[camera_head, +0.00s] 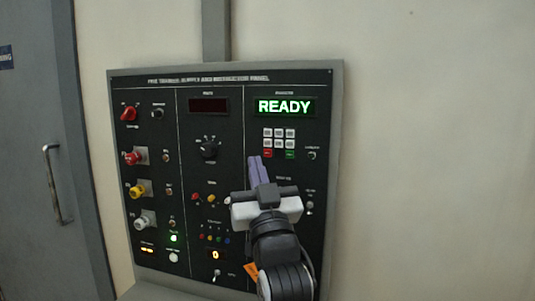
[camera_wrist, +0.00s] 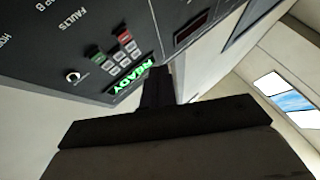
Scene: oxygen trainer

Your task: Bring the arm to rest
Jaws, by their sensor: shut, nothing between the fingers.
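My gripper (camera_head: 257,170) is shut and empty, with its purple-grey fingers together. In the head view it stands in front of the right part of a dark control panel (camera_head: 225,125), just below the keypad. I cannot tell from this view how far it is from the panel face. In the wrist view the shut fingers (camera_wrist: 157,88) show dark against the panel's edge. The arm hides part of the panel's lower right.
A green READY display (camera_head: 284,107) is lit above the keypad (camera_head: 279,138). Red, yellow and white knobs line the panel's left side, with a yellow knob (camera_head: 141,189) among them. A grey door (camera_head: 40,160) stands at the left. Bare wall (camera_head: 430,150) is at the right.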

